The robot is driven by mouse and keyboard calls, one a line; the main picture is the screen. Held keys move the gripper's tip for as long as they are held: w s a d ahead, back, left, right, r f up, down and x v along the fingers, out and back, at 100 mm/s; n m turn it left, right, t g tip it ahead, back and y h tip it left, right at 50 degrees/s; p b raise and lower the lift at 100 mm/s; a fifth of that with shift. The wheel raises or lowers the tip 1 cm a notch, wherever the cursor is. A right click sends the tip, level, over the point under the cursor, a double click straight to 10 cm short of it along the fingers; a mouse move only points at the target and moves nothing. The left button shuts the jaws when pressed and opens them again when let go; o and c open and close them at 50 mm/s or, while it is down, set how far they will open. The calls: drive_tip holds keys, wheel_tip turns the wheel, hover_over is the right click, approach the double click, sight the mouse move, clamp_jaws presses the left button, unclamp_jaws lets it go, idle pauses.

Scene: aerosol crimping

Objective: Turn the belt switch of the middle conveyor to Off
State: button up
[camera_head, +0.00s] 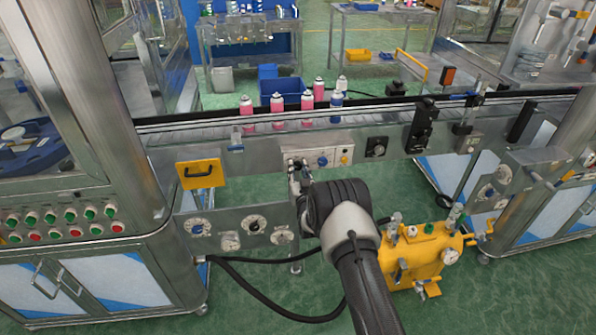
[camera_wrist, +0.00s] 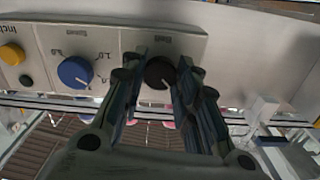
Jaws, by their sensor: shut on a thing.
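The belt switch is a black round knob (camera_wrist: 160,72) on a grey control panel (camera_wrist: 110,45) in the wrist view. Its printed label appears upside down there. My gripper (camera_wrist: 160,68) has one finger on each side of the knob and is shut on it. The fingers hide part of the knob's rim. In the head view my gripper (camera_head: 301,176) is at the left end of the control box (camera_head: 333,152) on the front of the middle conveyor (camera_head: 190,133), and the switch is hidden there.
Pink cans (camera_head: 319,90) stand on the conveyor. A yellow machine (camera_head: 425,250) stands on the floor right of my arm.

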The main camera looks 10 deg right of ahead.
drive_tip(key=shift+n, duration=0.6)
drive_tip(key=o, duration=1.1)
drive_tip(key=shift+c, duration=0.2)
drive_tip(key=shift+s, duration=0.15)
drive_tip(key=s, duration=1.1)
drive_tip(key=shift+s, duration=0.4)
